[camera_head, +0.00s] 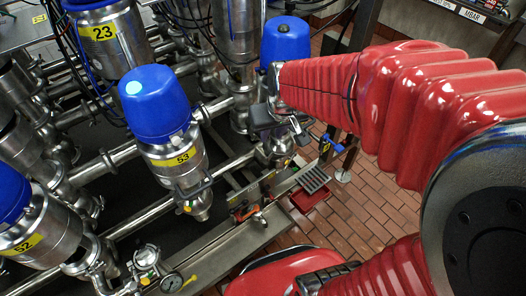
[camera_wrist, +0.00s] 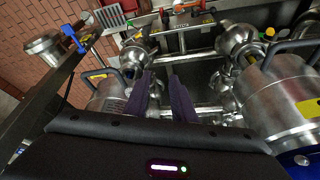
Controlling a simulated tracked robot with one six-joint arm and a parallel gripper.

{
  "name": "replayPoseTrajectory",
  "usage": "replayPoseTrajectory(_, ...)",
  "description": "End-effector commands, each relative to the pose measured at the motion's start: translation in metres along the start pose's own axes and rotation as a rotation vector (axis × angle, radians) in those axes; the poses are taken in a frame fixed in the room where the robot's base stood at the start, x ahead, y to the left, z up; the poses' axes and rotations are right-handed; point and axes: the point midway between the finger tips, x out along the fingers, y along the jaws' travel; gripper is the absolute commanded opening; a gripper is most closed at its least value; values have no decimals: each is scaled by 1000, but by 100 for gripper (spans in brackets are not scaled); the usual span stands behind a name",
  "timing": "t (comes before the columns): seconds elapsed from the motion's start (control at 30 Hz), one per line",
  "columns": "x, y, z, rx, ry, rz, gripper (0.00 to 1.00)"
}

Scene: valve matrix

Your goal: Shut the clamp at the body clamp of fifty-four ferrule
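The valve behind my arm has a blue cap (camera_head: 286,40) and no readable number, so I cannot confirm it is fifty-four. Its steel lower part (camera_head: 276,148) shows below my gripper. My gripper (camera_head: 280,130) is beside that valve body in the head view. In the wrist view its two dark fingers (camera_wrist: 164,98) are apart, with nothing seen held between them. A steel body with a handle (camera_wrist: 106,94) stands just left of the fingers, its yellow label mostly hidden. I cannot clearly make out the body clamp or whether it is open.
Valve 53 (camera_head: 178,160) stands left of my gripper; valve 52 (camera_head: 40,235) and valve 23 (camera_head: 103,40) are farther left. A steel body (camera_wrist: 282,92) crowds the right of the wrist view. A red tray (camera_head: 310,196) lies on the brick floor, which is mostly clear.

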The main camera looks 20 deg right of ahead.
Motion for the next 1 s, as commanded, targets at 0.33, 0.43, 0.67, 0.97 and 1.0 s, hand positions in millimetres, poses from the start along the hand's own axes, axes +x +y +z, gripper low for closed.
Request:
replayPoseTrajectory(0.33, -71, -19, 33, -20, 52, -7, 23)
replayPoseTrajectory(0.43, -89, -23, 45, -25, 66, -10, 23)
replayPoseTrajectory(0.67, -122, -29, 75, -33, 95, -13, 23)
replayPoseTrajectory(0.97, -137, -32, 94, -35, 107, -15, 23)
replayPoseTrajectory(1.0, -137, -32, 94, -35, 107, -15, 23)
